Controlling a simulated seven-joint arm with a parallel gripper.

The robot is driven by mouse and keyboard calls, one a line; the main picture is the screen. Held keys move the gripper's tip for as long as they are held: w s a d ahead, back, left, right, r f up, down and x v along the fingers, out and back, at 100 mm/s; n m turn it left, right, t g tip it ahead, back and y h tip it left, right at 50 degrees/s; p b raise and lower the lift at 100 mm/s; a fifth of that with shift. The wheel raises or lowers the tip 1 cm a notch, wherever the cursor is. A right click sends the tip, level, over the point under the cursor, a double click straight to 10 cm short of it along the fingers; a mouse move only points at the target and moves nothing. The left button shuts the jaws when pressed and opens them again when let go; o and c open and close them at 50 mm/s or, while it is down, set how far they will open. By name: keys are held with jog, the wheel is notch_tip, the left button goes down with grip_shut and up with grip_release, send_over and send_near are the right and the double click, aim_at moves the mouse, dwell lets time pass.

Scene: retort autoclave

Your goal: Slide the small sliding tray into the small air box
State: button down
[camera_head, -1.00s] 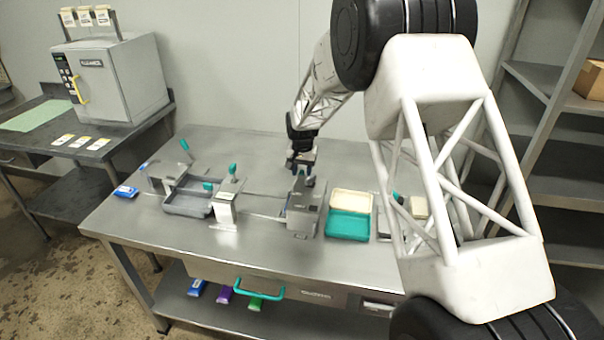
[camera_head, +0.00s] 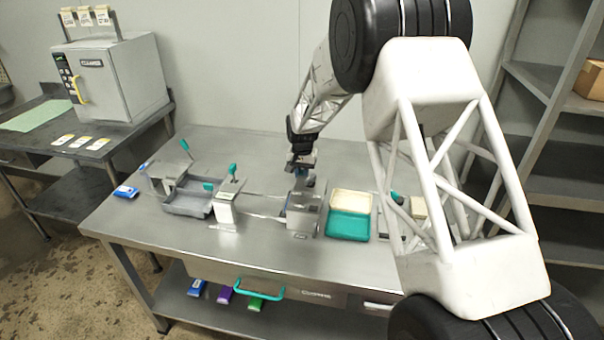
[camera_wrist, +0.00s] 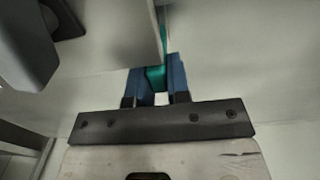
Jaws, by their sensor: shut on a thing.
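The small air box looks to be the grey metal box (camera_head: 304,222) in the middle of the table. My gripper (camera_head: 301,172) is low at its far end, fingers pointing down. In the wrist view, the blue fingers (camera_wrist: 156,76) are shut on a teal handle (camera_wrist: 155,80). A pale grey wall stands right beside the handle. The handle looks to belong to the small sliding tray, but the tray's body is hidden from the head camera by the box and my gripper. How far the tray is inside the box I cannot tell.
A grey tray (camera_head: 185,209) sits in a frame with teal levers on the left. A teal tray (camera_head: 348,226) and a cream tray (camera_head: 350,202) lie close right of the box. A blue packet (camera_head: 126,192) lies at the table's left edge. The front middle is clear.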

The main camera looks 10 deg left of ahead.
jog(key=shift+d, duration=2.45)
jog(key=c, duration=1.1)
grip_release()
jog(key=shift+d, duration=0.1)
jog(key=shift+r, duration=3.9)
